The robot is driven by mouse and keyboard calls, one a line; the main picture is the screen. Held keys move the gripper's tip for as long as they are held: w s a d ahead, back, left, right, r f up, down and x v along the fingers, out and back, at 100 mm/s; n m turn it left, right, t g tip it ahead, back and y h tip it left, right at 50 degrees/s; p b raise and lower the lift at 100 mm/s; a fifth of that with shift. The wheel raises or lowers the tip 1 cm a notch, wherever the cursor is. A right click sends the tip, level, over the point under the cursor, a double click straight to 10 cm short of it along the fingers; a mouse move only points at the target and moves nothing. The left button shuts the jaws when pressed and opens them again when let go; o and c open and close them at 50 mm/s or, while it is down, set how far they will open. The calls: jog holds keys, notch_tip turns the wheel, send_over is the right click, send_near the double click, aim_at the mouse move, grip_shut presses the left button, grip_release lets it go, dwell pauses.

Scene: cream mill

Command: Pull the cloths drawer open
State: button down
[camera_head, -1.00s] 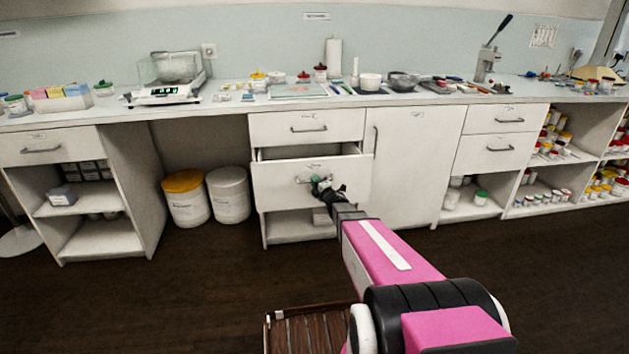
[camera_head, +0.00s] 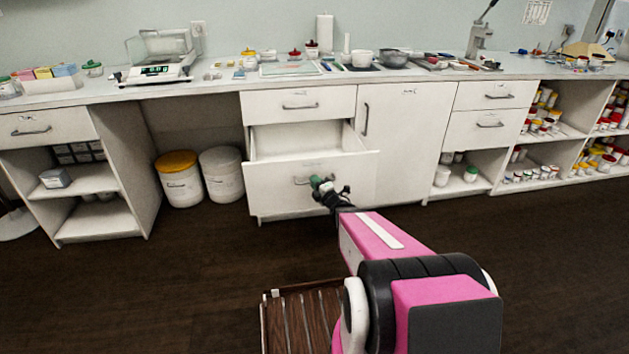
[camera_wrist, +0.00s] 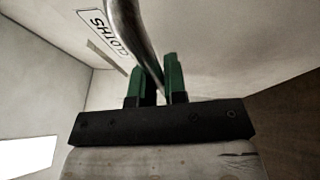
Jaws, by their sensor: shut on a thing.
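The cloths drawer (camera_head: 275,188) is the lower drawer of the middle cabinet and stands well out from it. The part of its inside that shows looks empty. In the wrist view, its white front (camera_wrist: 215,40) carries a label reading CLOTHS and a curved metal bar handle (camera_wrist: 126,27). My gripper (camera_head: 318,183) is at the handle, right of the middle of the drawer front. In the wrist view, its green fingers (camera_wrist: 153,82) are shut on the bar, one on each side.
A closed drawer (camera_head: 300,104) is above, and a closed cupboard door (camera_head: 405,140) is to the right. Two lidded tubs, yellow (camera_head: 179,180) and white (camera_head: 222,175), stand left of the drawer. The dark floor (camera_head: 150,285) in front is clear.

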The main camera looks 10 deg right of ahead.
jog(key=shift+s, duration=0.1)
jog(key=c, duration=1.2)
grip_release()
jog(key=v, duration=1)
jog(key=shift+s+d, duration=0.2)
jog(key=shift+s, duration=0.15)
jog(key=shift+f, duration=0.1)
